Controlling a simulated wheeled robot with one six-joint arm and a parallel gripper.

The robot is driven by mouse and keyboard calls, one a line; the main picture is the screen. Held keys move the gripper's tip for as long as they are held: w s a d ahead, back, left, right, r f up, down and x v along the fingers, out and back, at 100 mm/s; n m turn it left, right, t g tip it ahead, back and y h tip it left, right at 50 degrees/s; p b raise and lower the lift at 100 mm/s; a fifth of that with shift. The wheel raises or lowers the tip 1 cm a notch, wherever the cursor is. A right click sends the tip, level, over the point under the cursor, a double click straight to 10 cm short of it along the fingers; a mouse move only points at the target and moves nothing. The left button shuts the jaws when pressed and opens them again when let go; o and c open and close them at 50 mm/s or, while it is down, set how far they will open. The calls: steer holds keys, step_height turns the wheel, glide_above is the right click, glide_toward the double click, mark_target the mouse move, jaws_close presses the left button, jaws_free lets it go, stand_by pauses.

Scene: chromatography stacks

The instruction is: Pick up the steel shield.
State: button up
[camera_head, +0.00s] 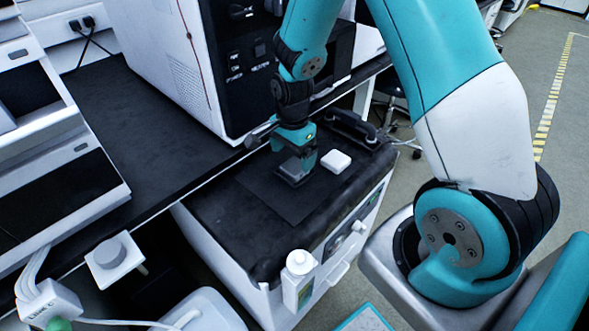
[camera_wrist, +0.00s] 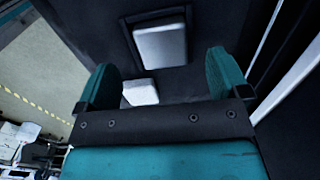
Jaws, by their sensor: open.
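A pale grey, flat-faced piece with a dark rim (camera_wrist: 160,45), which looks like the steel shield, shows ahead of the fingers in the wrist view, lined up roughly with the gap between them. In the head view, my gripper (camera_head: 296,160) points down over the black top of a white cabinet. A grey, dark-edged piece (camera_head: 291,170) shows right at its fingertips there, partly hidden by them. In the wrist view, the two teal fingers of my gripper (camera_wrist: 161,72) are wide apart. I see no grip on the piece; whether a finger touches it I cannot tell.
A small white block (camera_head: 336,161) lies just right of my gripper; a white block (camera_wrist: 140,92) also shows between the fingers. A large white instrument (camera_head: 200,90) stands behind. The top's left part is clear.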

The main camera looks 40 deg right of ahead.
step_height(320, 180, down, 4)
steer(key=shift+w+a+f, duration=0.1)
steer(key=shift+a+f, duration=0.05)
steer(key=shift+f, duration=0.1)
steer(key=c, duration=1.1)
steer(key=shift+c, duration=0.2)
steer(key=shift+r, duration=0.1)
step_height(320, 180, up, 20)
steer(key=p, duration=0.2)
steer(key=n+p, duration=0.4)
steer(key=n, duration=0.3)
glide_above(291, 168)
step_height(291, 168, down, 6)
steer(key=f, duration=0.1)
steer(key=shift+s+a+f+n+p, duration=0.25)
steer(key=shift+s+f+n+p, duration=0.2)
steer(key=shift+f+n, duration=0.85)
steer(key=shift+s+a+f+n+p, duration=0.45)
steer(key=shift+f+n, duration=0.5)
steer(key=shift+n, duration=0.7)
steer(key=shift+s+a+f+n+p, duration=0.1)
steer(key=shift+s+f+n+p, duration=0.4)
steer(key=shift+f+n, duration=0.8)
